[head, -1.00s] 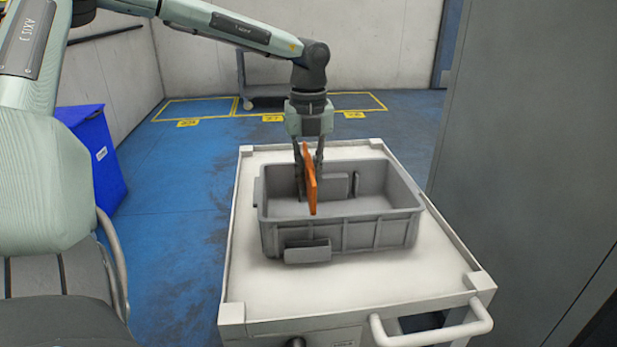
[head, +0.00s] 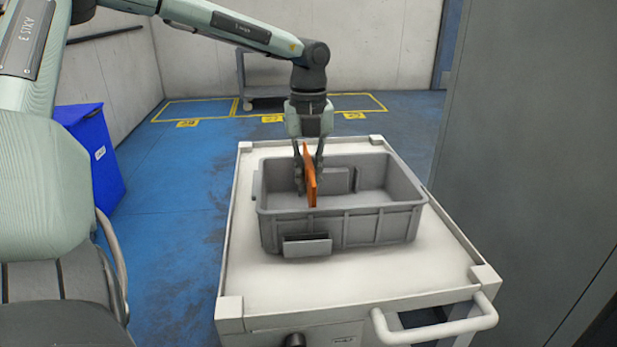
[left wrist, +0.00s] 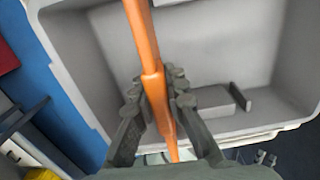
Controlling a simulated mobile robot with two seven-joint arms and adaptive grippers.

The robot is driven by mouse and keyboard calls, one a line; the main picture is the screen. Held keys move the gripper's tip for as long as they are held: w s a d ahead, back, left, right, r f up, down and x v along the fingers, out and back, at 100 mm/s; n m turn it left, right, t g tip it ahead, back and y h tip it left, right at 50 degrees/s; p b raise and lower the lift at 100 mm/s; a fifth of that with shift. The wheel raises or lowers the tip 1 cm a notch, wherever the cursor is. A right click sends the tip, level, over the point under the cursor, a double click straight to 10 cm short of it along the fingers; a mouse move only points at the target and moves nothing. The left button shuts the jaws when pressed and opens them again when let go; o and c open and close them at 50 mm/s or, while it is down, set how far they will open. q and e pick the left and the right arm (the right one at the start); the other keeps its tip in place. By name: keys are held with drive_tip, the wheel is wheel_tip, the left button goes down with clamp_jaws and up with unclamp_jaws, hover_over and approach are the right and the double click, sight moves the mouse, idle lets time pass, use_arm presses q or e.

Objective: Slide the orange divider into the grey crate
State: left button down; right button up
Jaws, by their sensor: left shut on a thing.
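The grey crate (head: 376,228) stands on the white top of a cart. My left gripper (head: 309,178) points down over the left part of the crate and is shut on the orange divider (head: 310,186). The divider is upright and seen nearly edge-on, with its lower part inside the crate's outline. In the left wrist view the divider (left wrist: 148,60) runs between the two fingers (left wrist: 157,108), with the crate's interior (left wrist: 210,45) behind it. I cannot tell whether the divider's lower edge touches the crate. My right gripper is not in view.
The cart top (head: 350,281) is clear around the crate, with raised corners and a handle (head: 440,325) at the front right. A blue bin (head: 95,150) stands at the left. A large grey panel (head: 530,150) rises close on the right.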

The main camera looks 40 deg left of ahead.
sight(308, 160)
use_arm(q)
drive_tip(key=shift+f+b, duration=2.35)
drive_tip(key=shift+f, duration=0.15)
drive_tip(key=c, duration=1.5)
unclamp_jaws()
drive_tip(key=shift+o, duration=0.2)
drive_tip(key=shift+r, duration=0.1)
wheel_tip(308, 160, up, 11)
drive_tip(key=p, duration=0.6)
